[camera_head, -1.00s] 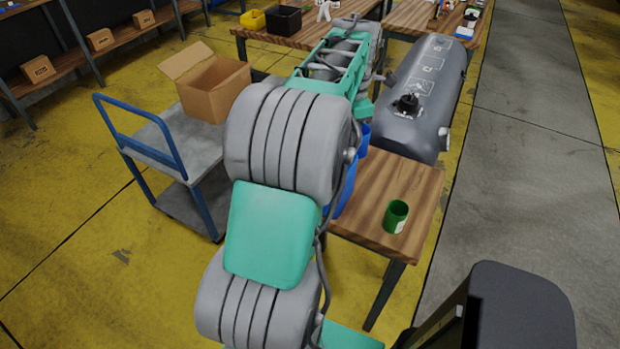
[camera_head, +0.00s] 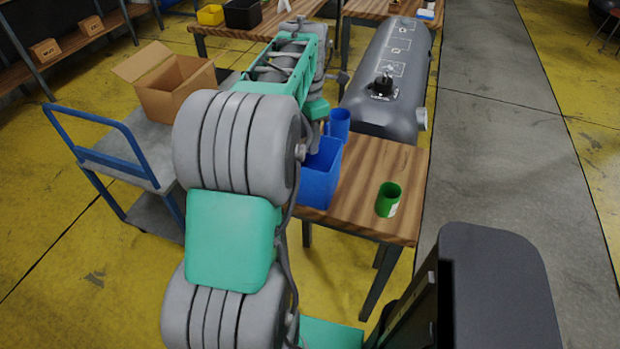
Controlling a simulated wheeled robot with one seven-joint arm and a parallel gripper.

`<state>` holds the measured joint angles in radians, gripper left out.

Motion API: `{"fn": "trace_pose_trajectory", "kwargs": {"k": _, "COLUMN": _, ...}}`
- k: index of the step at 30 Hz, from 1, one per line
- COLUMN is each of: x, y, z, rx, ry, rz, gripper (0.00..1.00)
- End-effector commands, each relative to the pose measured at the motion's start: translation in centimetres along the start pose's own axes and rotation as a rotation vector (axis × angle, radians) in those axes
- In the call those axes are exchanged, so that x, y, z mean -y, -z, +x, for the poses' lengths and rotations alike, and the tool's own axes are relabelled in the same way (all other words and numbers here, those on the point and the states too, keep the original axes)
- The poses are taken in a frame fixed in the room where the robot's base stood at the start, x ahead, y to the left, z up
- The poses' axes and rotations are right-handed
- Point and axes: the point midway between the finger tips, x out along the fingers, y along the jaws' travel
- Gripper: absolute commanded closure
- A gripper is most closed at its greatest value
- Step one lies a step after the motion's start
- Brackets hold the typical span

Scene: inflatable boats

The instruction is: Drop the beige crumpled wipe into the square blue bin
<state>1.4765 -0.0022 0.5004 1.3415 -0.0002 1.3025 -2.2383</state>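The square blue bin (camera_head: 320,178) stands at the left edge of the near wooden table, partly behind my arm. My arm reaches away from the camera, and its far teal and grey end is above and behind the bin. The fingers of my gripper cannot be made out, so I cannot tell whether it is open or holds anything. I do not see the beige crumpled wipe in this view.
A trolley (camera_head: 120,150) with an open carton (camera_head: 175,92) is at left.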

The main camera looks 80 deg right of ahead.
Motion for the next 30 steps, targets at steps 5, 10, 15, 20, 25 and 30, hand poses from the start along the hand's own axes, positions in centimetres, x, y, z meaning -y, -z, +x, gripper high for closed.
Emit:
{"fn": "trace_pose_trajectory", "kwargs": {"k": 5, "x": -0.1, "y": 0.1, "z": -0.1, "rx": 0.0, "ry": 0.0, "rz": -0.001, "gripper": 0.6}}
{"fn": "trace_pose_trajectory", "kwargs": {"k": 10, "x": -0.1, "y": 0.1, "z": -0.1, "rx": 0.0, "ry": 0.0, "rz": -0.002, "gripper": 0.46}}
{"fn": "trace_pose_trajectory", "kwargs": {"k": 15, "x": -0.1, "y": 0.1, "z": -0.1, "rx": 0.0, "ry": 0.0, "rz": -0.002, "gripper": 0.37}}
{"fn": "trace_pose_trajectory", "kwargs": {"k": 20, "x": -0.1, "y": 0.1, "z": -0.1, "rx": 0.0, "ry": 0.0, "rz": -0.002, "gripper": 0.37}}
{"fn": "trace_pose_trajectory", "kwargs": {"k": 25, "x": -0.2, "y": 0.0, "z": -1.9, "rx": 0.003, "ry": -0.004, "rz": -0.002, "gripper": 0.37}}
{"fn": "trace_pose_trajectory", "kwargs": {"k": 30, "x": -0.1, "y": 0.0, "z": -5.4, "rx": 0.003, "ry": -0.004, "rz": -0.002, "gripper": 0.37}}
